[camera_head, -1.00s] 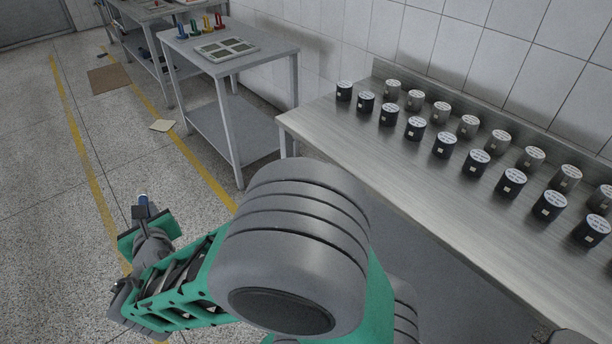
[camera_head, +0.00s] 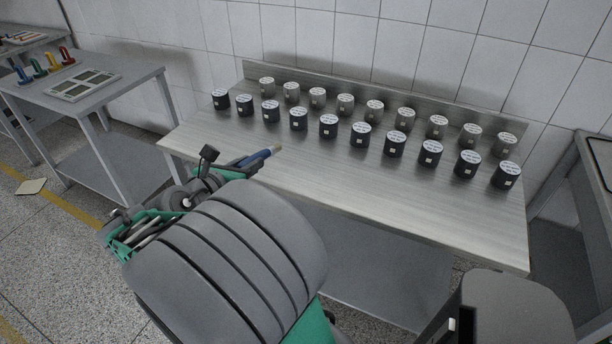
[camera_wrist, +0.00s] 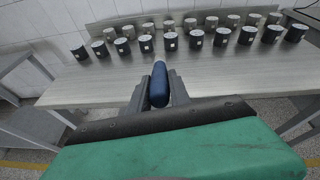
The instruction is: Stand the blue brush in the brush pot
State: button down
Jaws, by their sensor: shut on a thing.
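The blue brush (camera_wrist: 159,86) is held between the fingers of my gripper (camera_wrist: 160,92) in the wrist view, its pale tip pointing away toward the steel table. In the head view the blue brush (camera_head: 256,157) shows at the end of my arm, over the table's front left edge, and my gripper (camera_head: 238,164) is partly hidden by my arm. No brush pot can be made out for certain in these frames.
The steel table (camera_head: 330,185) bears two rows of lidded, labelled cans, a black front row (camera_head: 328,127) and a grey back row (camera_head: 346,104). Its front strip is clear. A grey table (camera_head: 130,85) at the left carries coloured pegs (camera_head: 39,67) and a panelled tray (camera_head: 84,86).

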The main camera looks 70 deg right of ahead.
jog(key=s+d+r+m+g+y, duration=0.1)
jog(key=s+m+g, duration=0.2)
jog(key=s, duration=0.4)
jog(key=s+d+r+m+g+y, duration=0.1)
jog(key=s+d+m+g, duration=0.15)
jog(key=s, duration=0.45)
jog(key=b, duration=0.2)
send_over(317, 186)
jog(key=shift+g, duration=0.25)
notch_tip(317, 186, down, 10)
jog(key=shift+f, duration=0.1)
notch_tip(317, 186, down, 3)
jog(key=shift+d+f, duration=0.1)
jog(key=shift+f, duration=0.1)
